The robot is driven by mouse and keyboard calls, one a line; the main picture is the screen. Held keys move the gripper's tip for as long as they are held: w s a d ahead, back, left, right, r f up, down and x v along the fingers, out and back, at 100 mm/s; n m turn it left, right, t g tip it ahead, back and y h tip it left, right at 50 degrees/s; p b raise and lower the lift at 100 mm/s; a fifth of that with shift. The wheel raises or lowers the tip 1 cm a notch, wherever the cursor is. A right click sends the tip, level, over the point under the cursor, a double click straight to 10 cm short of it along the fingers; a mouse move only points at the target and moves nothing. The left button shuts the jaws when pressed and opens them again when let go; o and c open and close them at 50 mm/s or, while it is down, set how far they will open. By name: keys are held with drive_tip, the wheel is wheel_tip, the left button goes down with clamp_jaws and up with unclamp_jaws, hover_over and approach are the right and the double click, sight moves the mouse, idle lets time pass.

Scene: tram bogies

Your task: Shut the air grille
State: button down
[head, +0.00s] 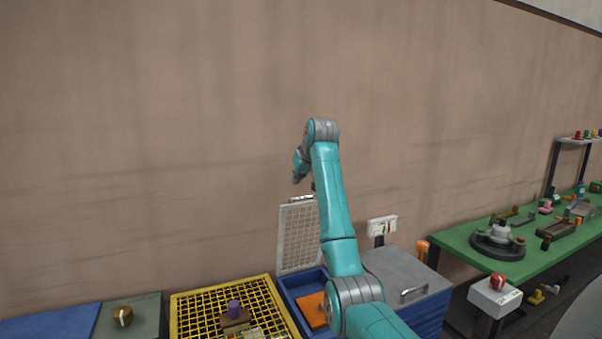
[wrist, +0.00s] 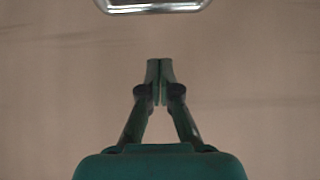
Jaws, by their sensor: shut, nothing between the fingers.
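The air grille (head: 297,240) is a pale mesh panel that stands raised, nearly upright, at the back of an open blue box (head: 290,288). A small handle (head: 301,198) shows at its top edge. My gripper (wrist: 160,70) is shut and empty in the wrist view, its fingertips together. A shiny metal bar with rounded corners (wrist: 155,8), perhaps the grille's handle, shows beyond the fingertips, apart from them. In the head view my arm hides most of the gripper, which is near the grille's top, and covers the grille's right edge.
An orange item (head: 312,308) lies in the blue box. A yellow grid crate (head: 178,307) stands left of it, and a grey-lidded blue cabinet (head: 405,272) right. A green bench (head: 455,235) with parts is farther right. The wall behind is bare.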

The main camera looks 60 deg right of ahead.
drive_tip(key=shift+s+a+f, duration=0.15)
drive_tip(key=shift+s+f, duration=0.1)
drive_tip(key=shift+f, duration=0.35)
drive_tip(key=shift+s+a+f, duration=0.15)
drive_tip(key=shift+s+f, duration=0.1)
drive_tip(key=shift+f, duration=0.35)
drive_tip(key=shift+s+a+f, duration=0.15)
drive_tip(key=shift+s+f, duration=0.1)
drive_tip(key=shift+f, duration=0.35)
drive_tip(key=shift+a, duration=0.1)
